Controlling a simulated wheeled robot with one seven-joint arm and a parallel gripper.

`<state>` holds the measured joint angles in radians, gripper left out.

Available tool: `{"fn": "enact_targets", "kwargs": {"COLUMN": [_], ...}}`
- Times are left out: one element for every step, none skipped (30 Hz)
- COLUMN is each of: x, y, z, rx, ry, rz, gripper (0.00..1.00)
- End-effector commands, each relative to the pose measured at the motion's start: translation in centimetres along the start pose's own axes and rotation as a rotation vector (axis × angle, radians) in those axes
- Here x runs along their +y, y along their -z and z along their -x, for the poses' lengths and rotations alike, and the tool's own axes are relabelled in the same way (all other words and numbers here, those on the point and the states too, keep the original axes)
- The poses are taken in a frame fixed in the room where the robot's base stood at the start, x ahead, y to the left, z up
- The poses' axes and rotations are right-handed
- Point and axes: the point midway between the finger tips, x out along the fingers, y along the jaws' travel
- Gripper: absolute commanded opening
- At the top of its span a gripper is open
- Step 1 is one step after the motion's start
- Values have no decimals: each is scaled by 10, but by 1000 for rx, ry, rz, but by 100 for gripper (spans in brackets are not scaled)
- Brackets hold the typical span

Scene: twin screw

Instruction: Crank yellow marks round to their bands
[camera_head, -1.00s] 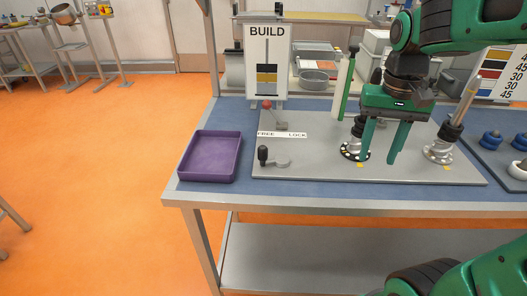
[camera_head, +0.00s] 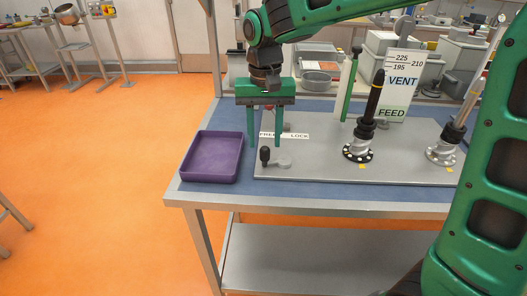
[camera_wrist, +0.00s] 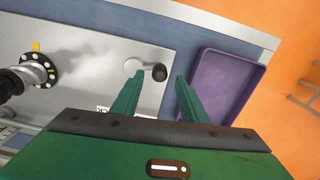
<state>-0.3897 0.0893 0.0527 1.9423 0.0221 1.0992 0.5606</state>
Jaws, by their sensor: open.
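My gripper (camera_head: 264,143) is open and empty, with its green fingers pointing down over the left end of the grey plate (camera_head: 317,168). The small crank with a black knob (camera_head: 265,155) stands at the plate's front left, between or just beyond the fingertips. In the wrist view, the crank knob (camera_wrist: 159,72) shows between the two fingers, ahead of their tips. A black-and-silver screw post (camera_head: 358,148) with a dotted dial and a yellow mark (camera_head: 361,166) stands at mid-plate. A second screw post (camera_head: 441,150) stands to the right, partly behind my arm. The FREE/LOCK label (camera_head: 284,135) is partly covered by a finger.
A purple tray (camera_head: 212,158) sits on the blue table mat just left of the plate. A green and white upright column (camera_head: 347,88) and a VENT/FEED sign (camera_head: 400,85) stand behind the posts. The table's front edge (camera_head: 300,202) is clear.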

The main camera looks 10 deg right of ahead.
Motion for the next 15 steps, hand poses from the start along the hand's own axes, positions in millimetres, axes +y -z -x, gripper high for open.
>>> {"fn": "enact_targets", "kwargs": {"x": [0,0,1,1,1,1,1,1,1,1,1,1,1,1,1], "y": [0,0,0,0,0,0,0,0,0,0,0,0,0,0,0], "z": [-10,-15,-21,-26,-30,-35,-38,-41,-44,-46,-48,-50,-51,-52,-52], "rx": [-3,-3,-2,-2,-1,-2,-2,-2,-1,-1,-1,0,1,1,1], "ry": [-2,-2,-2,-2,-1,-1,-2,-1,-1,-1,0,0,0,0,1], "rz": [0,0,-1,-1,-1,-1,-1,-1,-1,-1,-1,-1,-1,-1,-1], "gripper": [40,40,40,40,40,40,40,40,40,40,40,40,40,40,40]}}
